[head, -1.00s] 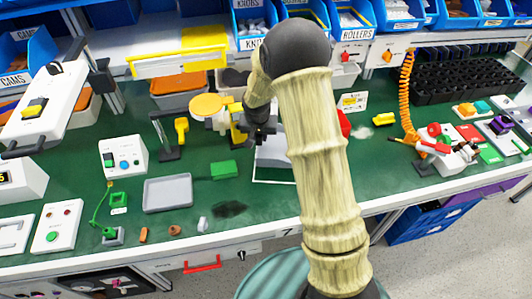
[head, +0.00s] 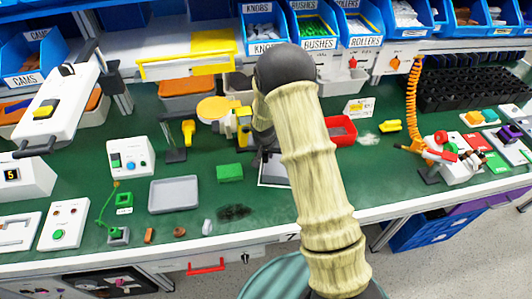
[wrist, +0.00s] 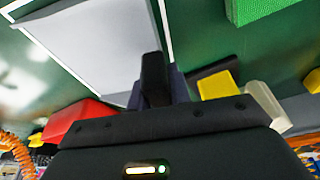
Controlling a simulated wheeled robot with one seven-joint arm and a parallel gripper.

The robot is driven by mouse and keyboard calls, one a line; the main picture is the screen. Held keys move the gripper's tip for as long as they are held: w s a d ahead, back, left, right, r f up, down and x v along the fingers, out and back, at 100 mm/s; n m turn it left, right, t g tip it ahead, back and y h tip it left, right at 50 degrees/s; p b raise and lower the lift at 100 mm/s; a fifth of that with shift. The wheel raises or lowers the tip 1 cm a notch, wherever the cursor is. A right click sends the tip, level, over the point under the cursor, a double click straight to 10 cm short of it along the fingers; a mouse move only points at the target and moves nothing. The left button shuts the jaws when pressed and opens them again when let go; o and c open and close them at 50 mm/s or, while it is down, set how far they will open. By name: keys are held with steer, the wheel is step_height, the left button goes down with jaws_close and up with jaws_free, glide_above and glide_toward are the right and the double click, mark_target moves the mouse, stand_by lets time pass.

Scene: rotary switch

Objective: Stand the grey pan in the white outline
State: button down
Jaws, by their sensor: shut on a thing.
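The grey pan (head: 275,172) is a light grey, flat-faced piece, partly hidden behind my arm in the head view. It lies low over the white outline (head: 260,184) on the green bench, and white line shows along its front left. In the wrist view the pan (wrist: 95,45) fills the upper left, with white line (wrist: 163,18) along its right side and more line at its lower left. My gripper (head: 266,152) is shut on the pan's near edge; one dark finger shows in the wrist view. Whether the pan's underside touches the bench cannot be seen.
A green block (head: 230,172) and a shallow grey tray (head: 173,194) lie to the left. A yellow-topped device (head: 215,109) stands close behind left of my gripper. A red bin (head: 342,130) is to the right. Blue bins line the back shelf.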

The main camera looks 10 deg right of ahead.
steer(key=shift+f, duration=0.1)
steer(key=c, duration=1.3)
jaws_free()
steer(key=v, duration=1.2)
steer(key=shift+s+b, duration=0.1)
steer(key=shift+b, duration=0.2)
